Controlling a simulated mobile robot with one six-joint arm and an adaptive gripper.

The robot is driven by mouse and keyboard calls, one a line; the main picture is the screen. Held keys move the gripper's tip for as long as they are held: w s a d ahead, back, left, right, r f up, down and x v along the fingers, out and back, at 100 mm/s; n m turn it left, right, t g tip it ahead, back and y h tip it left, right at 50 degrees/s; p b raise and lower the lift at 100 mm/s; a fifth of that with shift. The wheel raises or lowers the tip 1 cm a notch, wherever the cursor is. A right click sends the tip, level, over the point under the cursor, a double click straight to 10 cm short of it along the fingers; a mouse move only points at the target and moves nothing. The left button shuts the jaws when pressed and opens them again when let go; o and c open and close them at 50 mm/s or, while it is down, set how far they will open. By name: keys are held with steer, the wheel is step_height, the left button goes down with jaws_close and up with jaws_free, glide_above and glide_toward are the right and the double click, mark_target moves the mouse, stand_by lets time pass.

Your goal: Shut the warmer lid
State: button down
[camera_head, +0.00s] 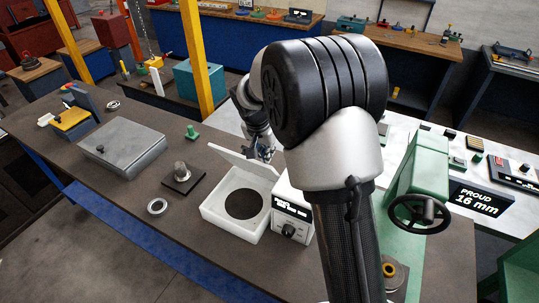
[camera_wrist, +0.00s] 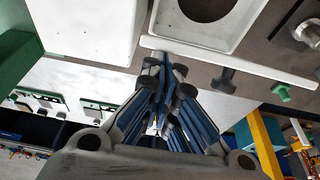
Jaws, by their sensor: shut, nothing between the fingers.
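The warmer is a white open-topped box (camera_head: 216,219) with a dark round plate inside; it also shows at the top of the wrist view (camera_wrist: 243,38). Its white lid (camera_head: 240,162) stands raised along the box's back side. In the wrist view the lid (camera_wrist: 265,76) is a thin slab seen nearly edge-on. My gripper (camera_head: 264,153) is behind the lid, partly hidden by my arm. In the wrist view my gripper (camera_wrist: 169,62) is shut and empty, its fingertips close to the lid's edge. I cannot tell whether they touch.
A white control unit with a knob (camera_head: 291,215) stands right of the warmer. A green machine with a handwheel (camera_head: 421,211) is further right. A dark base with a metal post (camera_head: 181,178), a ring (camera_head: 157,206) and a green knob (camera_head: 191,132) stand left. A grey flat case (camera_head: 122,148) lies beyond.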

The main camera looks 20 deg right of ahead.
steer(key=s+a+f+t+h+b, duration=0.2)
steer(key=s+a+f+b, duration=0.5)
steer(key=b, duration=1.4)
steer(key=shift+s+a+f, duration=0.35)
steer(key=shift+f, duration=0.3)
